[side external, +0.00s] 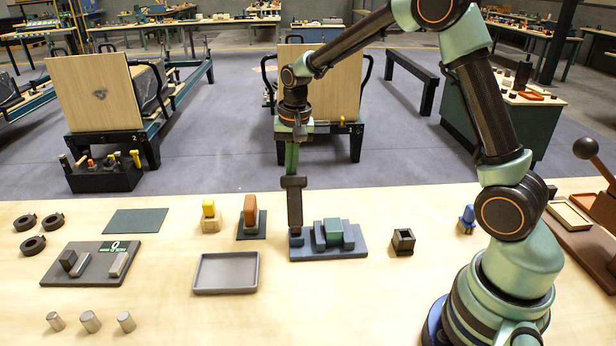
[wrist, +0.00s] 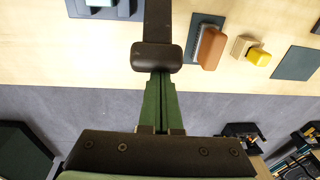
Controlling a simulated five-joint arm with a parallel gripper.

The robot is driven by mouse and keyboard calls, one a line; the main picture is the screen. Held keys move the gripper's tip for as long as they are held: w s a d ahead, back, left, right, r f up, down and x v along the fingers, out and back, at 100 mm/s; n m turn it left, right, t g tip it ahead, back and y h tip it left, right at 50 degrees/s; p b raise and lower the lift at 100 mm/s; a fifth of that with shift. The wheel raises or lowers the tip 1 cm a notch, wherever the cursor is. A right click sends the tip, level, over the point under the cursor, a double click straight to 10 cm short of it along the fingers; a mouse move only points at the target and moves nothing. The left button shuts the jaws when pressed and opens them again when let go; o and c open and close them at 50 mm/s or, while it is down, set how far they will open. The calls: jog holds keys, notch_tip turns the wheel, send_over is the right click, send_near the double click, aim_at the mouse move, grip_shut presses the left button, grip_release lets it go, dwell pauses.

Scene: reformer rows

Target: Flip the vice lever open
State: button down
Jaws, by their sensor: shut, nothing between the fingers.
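The vice (side external: 350,254) is a blue base on the table with blue jaws on either side of a green block (side external: 333,232). Its dark lever (side external: 295,208) stands upright at the left end, with a wider grip across the top. In the wrist view the lever grip (wrist: 152,57) is just beyond my fingertips, with its bar running to the top edge. My gripper (side external: 292,172) points down at the top of the lever, its green fingers together and empty. It also shows in the wrist view (wrist: 160,78). I cannot tell whether the tips touch the grip.
A brown-handled brush (side external: 250,210) and a yellow-topped block (side external: 209,212) stand left of the vice. A grey tray (side external: 226,289) lies in front of them. A dark square holder (side external: 403,241) is to the right. The table in front of the vice is clear.

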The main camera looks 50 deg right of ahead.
jog(key=shift+r, duration=0.8)
notch_tip(320, 180, up, 9)
jog(key=w+d, duration=0.1)
jog(key=shift+w+d, duration=0.35)
dwell(0.5)
